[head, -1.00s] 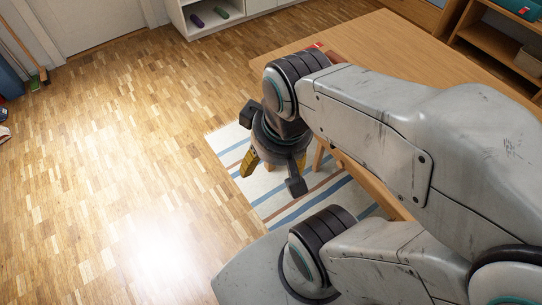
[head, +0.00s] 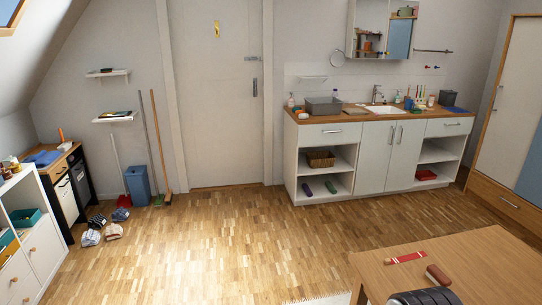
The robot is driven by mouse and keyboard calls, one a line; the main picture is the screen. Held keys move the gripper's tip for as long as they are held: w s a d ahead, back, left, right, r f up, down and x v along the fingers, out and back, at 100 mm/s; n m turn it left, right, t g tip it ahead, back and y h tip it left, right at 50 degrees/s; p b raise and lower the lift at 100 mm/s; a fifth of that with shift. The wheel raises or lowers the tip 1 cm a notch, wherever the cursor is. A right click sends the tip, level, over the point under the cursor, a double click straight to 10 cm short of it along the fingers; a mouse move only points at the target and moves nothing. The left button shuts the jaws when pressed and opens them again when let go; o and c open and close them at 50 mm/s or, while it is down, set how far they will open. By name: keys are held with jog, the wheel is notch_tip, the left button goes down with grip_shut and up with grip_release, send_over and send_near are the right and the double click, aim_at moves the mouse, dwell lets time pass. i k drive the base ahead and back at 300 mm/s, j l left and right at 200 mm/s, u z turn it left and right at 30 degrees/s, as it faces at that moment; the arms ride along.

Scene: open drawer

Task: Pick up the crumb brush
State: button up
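A small reddish-brown object with a pale edge, which looks like the crumb brush (head: 437,274), lies on the wooden table (head: 483,262) at the lower right of the head view. It is near the table's left part, just above a dark ringed joint of my arm at the bottom edge. My gripper is outside the current view, so its distance from the brush and its state do not show.
A counter with a sink (head: 384,110) stands along the back wall. Brooms and a blue bin (head: 137,186) stand left of the door (head: 216,95). The wooden floor (head: 205,240) between is clear.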

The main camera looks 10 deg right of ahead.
aim_at(436, 274)
jog(key=z, duration=1.3)
